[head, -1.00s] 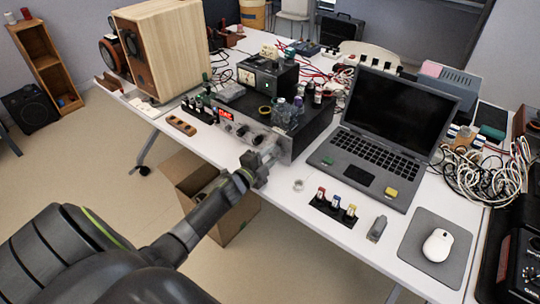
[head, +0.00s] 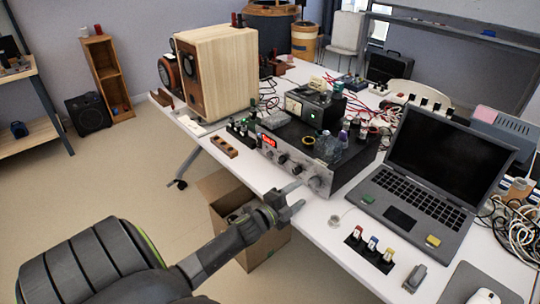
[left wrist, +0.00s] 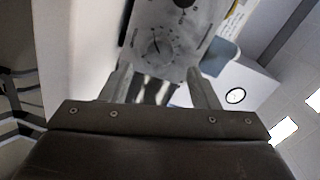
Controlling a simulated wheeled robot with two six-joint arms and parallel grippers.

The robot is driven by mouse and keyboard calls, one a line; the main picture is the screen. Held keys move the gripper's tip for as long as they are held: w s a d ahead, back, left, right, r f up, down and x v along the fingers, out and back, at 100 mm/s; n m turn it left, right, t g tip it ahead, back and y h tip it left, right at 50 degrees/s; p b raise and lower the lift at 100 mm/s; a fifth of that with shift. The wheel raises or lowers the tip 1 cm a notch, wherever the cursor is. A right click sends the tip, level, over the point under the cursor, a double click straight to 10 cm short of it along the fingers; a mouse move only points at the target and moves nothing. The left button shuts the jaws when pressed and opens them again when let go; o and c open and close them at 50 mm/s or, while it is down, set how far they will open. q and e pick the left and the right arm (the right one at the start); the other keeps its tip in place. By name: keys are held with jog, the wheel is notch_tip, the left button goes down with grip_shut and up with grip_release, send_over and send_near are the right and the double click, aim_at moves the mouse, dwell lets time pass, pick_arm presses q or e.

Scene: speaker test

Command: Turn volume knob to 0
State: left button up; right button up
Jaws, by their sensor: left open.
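The amplifier (head: 297,172) is a dark box with a silver front panel and a red lit display (head: 268,141). A large silver knob (head: 316,183) sits at the right end of its panel. My left gripper (head: 298,197) is open and empty, just in front of that knob with a small gap. In the left wrist view, a round dial with tick marks and a dark pointer line (left wrist: 158,44) lies ahead, between the spread fingers of my gripper (left wrist: 159,72). I cannot read its numbers. My right gripper is out of view.
A wooden speaker (head: 225,75) stands on the white table (head: 345,245). Bottles (head: 330,147) and a meter box (head: 308,108) are on the amplifier. A laptop (head: 415,185) is right of it. A cardboard box (head: 225,190) stands on the floor beneath my left gripper.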

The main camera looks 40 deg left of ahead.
pick_arm(q)
jog(key=s, duration=1.2)
jog(key=shift+a+b, duration=0.3)
jog(key=shift+a, duration=0.15)
jog(key=s+a+f+n+g+y, duration=0.1)
jog(key=s+f+n+g, duration=0.25)
jog(key=f, duration=0.55)
jog(key=s+a+f+n+g+y+p, duration=0.1)
jog(key=s+f+n+g, duration=0.2)
jog(key=f, duration=0.6)
jog(key=s+a+f+n+g+y, duration=0.1)
jog(key=s+f+n+y, duration=0.2)
jog(key=f, duration=0.6)
jog(key=s+d+f+n+g+h, duration=0.1)
jog(key=s+d+f+n+g, duration=0.1)
jog(key=s, duration=0.6)
jog(key=s+d+f+n+g+h, duration=0.1)
jog(key=s+d+f+g, duration=0.3)
jog(key=s+f, duration=0.5)
jog(key=s+d+f+n+g, duration=0.3)
jog(key=s+d+f, duration=0.2)
jog(key=s, duration=0.4)
jog(key=shift+s+d+f+n+h+p, duration=0.15)
jog(key=shift+d+n+h+p, duration=0.2)
jog(key=shift+d+h+p, duration=0.1)
